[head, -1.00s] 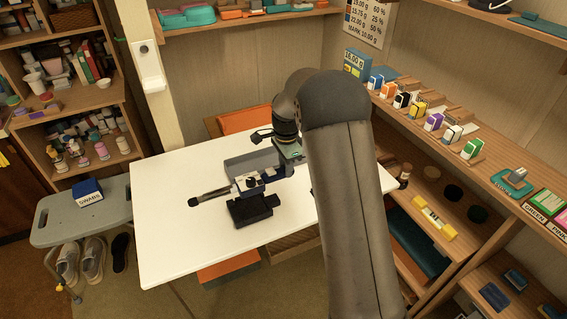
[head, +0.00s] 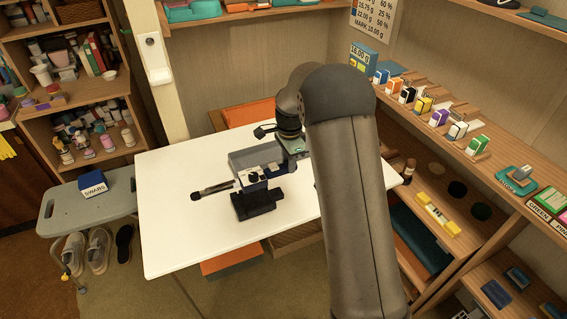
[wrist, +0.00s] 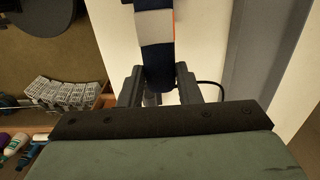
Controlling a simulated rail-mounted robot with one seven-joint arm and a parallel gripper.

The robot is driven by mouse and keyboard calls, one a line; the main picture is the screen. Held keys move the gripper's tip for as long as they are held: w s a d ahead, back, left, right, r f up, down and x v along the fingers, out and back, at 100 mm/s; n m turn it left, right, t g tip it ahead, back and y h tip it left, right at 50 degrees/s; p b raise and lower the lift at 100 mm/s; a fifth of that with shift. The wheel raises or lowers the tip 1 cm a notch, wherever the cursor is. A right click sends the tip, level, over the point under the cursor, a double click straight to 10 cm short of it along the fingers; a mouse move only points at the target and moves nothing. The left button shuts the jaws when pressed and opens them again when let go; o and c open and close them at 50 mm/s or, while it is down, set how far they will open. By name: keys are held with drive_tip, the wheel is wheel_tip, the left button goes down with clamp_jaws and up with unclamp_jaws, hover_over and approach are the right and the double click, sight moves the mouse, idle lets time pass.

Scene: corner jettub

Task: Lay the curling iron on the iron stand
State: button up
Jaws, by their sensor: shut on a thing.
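The curling iron (head: 213,189) has a dark-tipped barrel pointing left in the head view. Its navy and pale handle (wrist: 155,45) shows between the fingers in the wrist view. My gripper (head: 256,177) is shut on this handle and holds the iron roughly level over the white table; the fingers also show in the wrist view (wrist: 158,88). The black iron stand (head: 257,204) is on the table, just below and in front of the gripper in the head view. I see no contact between iron and stand, but the exact gap cannot be told.
A grey tray (head: 256,157) lies behind the gripper on the white table (head: 185,231). The table's left and front parts are clear. A shelf with small boxes (head: 440,117) runs along the right. A grey stool (head: 60,210) with a blue box stands left.

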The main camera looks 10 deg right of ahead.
drive_tip(key=shift+f, duration=0.45)
drive_tip(key=shift+f+b, duration=2.1)
drive_tip(key=shift+f, duration=1.5)
drive_tip(key=o, duration=1.2)
